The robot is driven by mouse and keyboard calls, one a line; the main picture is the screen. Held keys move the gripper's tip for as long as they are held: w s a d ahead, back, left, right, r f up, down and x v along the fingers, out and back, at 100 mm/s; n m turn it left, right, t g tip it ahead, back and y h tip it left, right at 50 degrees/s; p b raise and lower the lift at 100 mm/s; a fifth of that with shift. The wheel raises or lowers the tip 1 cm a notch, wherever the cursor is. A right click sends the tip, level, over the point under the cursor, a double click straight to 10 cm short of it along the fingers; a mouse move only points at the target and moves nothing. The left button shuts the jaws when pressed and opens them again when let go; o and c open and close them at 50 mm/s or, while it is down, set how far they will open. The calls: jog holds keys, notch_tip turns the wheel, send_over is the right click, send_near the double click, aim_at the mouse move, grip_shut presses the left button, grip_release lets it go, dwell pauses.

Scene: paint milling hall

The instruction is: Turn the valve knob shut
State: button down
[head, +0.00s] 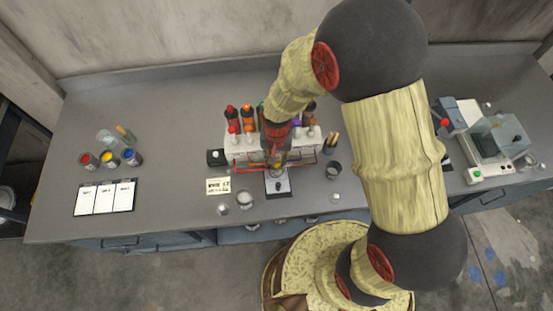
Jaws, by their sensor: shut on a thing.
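A white dispenser (238,147) with red, orange and purple bottles on top stands at the middle of the bench. White knobs show along its front, and a red rail runs below them. My gripper (279,166) reaches down from above to the middle of the dispenser's front. It is shut on a valve knob there, which the gripper itself hides. How far the knob is turned cannot be seen. A small scale (278,187) with a cup on it sits just below my gripper.
Paint pots (108,158) and a chart (105,197) lie left. A machine (485,140) stands right.

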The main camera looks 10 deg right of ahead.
jog(key=c, duration=1.6)
grip_release()
jog(key=shift+r, duration=0.1)
notch_tip(320, 180, up, 12)
jog(key=shift+f, duration=0.1)
